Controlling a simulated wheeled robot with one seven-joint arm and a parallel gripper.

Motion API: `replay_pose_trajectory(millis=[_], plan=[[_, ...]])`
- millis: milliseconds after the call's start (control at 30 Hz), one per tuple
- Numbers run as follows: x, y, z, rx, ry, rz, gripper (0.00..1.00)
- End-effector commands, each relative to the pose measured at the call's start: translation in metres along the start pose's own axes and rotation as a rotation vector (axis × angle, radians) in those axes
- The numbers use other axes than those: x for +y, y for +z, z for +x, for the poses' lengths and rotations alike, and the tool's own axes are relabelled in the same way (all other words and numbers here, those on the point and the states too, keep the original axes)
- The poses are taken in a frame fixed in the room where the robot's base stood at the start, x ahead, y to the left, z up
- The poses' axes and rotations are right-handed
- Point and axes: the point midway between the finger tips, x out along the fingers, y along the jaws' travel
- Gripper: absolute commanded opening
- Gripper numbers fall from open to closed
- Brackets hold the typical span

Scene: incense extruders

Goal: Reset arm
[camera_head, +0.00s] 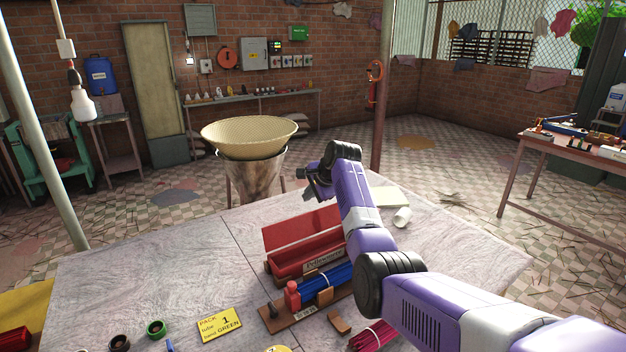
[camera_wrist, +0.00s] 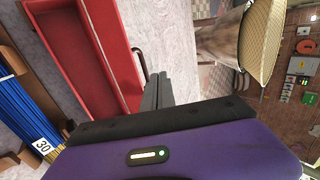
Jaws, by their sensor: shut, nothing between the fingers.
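My gripper (camera_head: 312,184) is held above the far part of the stone-topped table (camera_head: 150,250), at the end of my purple arm. In the wrist view my gripper (camera_wrist: 158,92) shows its two dark fingers together, with nothing between them. It is beyond the open red box (camera_head: 300,232) and apart from it. The red box also fills the upper left of the wrist view (camera_wrist: 75,40). My arm hides part of the table to the right of the box.
Blue sticks (camera_head: 328,284), a yellow card (camera_head: 220,323), a green ring (camera_head: 156,328) and magenta sticks (camera_head: 372,338) lie near the front.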

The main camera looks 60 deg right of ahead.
Motion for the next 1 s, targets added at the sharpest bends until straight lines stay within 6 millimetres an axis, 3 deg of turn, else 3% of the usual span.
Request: replay_pose_trajectory(millis=[300, 500, 800, 867, 1000], plan=[[-0.020, 0.000, -0.051, 0.001, -0.005, -0.001, 0.00], [-0.023, 0.000, -0.062, 0.001, -0.003, 0.000, 0.00], [-0.024, -0.001, -0.063, 0.003, -0.007, -0.024, 0.00], [-0.031, -0.003, -0.063, 0.015, -0.033, -0.060, 0.00], [-0.066, -0.018, -0.078, 0.092, -0.163, -0.173, 0.00]])
